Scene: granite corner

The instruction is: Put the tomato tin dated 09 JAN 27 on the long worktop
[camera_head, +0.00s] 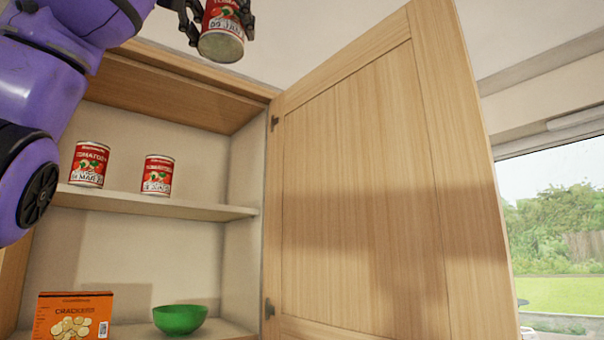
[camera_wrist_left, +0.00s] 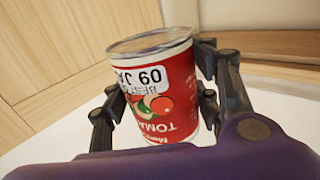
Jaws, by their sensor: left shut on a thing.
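My left gripper (camera_head: 218,22) is shut on a red tomato tin (camera_head: 221,38), held high in front of the open cupboard's top. In the left wrist view the tin (camera_wrist_left: 160,90) sits between the fingers of the gripper (camera_wrist_left: 165,105). Its white label reads "BEST", "09 JA", upside down in that view; the rest of the date is hidden round the side. Two more tomato tins, one at left (camera_head: 90,165) and one at right (camera_head: 158,175), stand upright on the cupboard shelf. The left one's label seems to read MAR. The long worktop and my right gripper are not in view.
The wooden cupboard door (camera_head: 385,190) stands wide open to the right of the shelves. An orange cracker box (camera_head: 75,315) and a green bowl (camera_head: 180,319) stand on the lower shelf (camera_head: 235,330). The upper shelf (camera_head: 215,210) is clear right of the tins. A window is at far right.

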